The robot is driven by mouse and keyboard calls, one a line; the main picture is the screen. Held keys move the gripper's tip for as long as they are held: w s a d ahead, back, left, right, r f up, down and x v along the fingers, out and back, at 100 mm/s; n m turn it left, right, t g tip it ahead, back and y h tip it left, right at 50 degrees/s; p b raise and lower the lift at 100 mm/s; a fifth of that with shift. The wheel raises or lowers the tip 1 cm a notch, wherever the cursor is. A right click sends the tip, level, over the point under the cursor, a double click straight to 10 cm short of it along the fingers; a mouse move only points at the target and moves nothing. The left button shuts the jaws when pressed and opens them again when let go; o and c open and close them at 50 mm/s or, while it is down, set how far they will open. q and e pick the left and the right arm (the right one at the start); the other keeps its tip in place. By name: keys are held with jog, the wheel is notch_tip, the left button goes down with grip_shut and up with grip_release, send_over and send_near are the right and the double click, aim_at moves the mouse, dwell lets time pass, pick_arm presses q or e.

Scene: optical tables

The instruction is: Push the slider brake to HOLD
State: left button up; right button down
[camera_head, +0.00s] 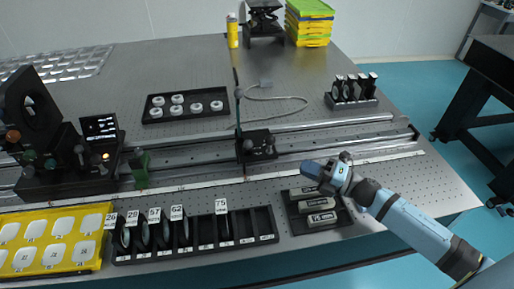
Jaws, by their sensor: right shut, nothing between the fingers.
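A black slider (257,146) sits on the long rail (330,139) near the middle of the table. A thin upright post with a round knob rises from it, and small dark knobs show on its front. I cannot tell which part is the brake, and no HOLD mark is readable. My right gripper (308,168) comes in from the right, shut and empty. Its tips point left, to the right of the slider and nearer the front, apart from it in the picture. My left gripper is not in view.
A black tray with several grey labelled blocks (321,219) lies below my right gripper. A black rack (252,239) of dark discs and a yellow tray (98,262) line the front edge. A green part (141,168) stands on the rail's left. A cable (290,99) lies behind the slider.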

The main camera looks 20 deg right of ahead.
aim_at(248, 146)
jog(key=p+x, duration=0.1)
jog(key=x, duration=1.3)
jog(key=shift+p, duration=0.35)
jog(key=shift+w, duration=0.1)
jog(key=shift+r, duration=0.1)
